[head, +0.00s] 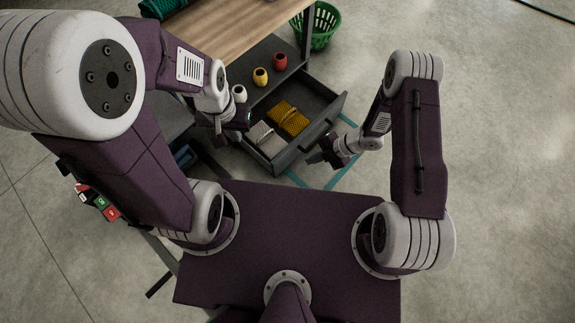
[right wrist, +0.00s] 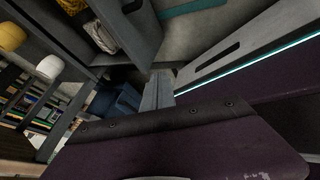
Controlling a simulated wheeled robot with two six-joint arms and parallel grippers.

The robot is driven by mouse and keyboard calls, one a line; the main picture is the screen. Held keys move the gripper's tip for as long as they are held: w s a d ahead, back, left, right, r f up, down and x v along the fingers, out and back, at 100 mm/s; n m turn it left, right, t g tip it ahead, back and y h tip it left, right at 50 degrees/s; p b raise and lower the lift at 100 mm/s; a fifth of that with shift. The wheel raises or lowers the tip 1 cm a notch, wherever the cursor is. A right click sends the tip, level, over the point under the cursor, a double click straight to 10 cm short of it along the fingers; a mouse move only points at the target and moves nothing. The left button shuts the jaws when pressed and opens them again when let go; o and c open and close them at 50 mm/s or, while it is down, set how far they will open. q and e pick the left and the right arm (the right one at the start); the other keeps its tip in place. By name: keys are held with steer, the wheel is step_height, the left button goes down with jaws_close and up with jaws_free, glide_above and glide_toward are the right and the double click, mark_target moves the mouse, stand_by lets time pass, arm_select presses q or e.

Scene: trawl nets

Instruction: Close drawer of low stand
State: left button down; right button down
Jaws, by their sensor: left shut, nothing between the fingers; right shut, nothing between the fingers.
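The low stand (head: 225,35) has a wooden top and dark grey frame. Its drawer (head: 335,108) is pulled out toward my base, with a folded yellow piece (head: 288,118) and a folded grey piece (head: 262,136) lying inside. The drawer also shows at the top of the right wrist view (right wrist: 148,30). My right gripper (head: 322,152) is shut and empty, just outside the drawer front near its middle; I cannot tell whether it touches. My left gripper (head: 240,122) is shut and empty, by the drawer's left side.
White (head: 239,93), yellow (head: 261,77) and red (head: 280,62) vessels stand on the stand's shelf behind the drawer. A green basket (head: 318,28) stands on the floor beyond the stand. Small coloured boxes (head: 100,203) lie at the left. The floor at the right is clear.

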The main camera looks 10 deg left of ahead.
mark_target(279, 162)
arm_select(q)
steer(key=shift+f, duration=0.1)
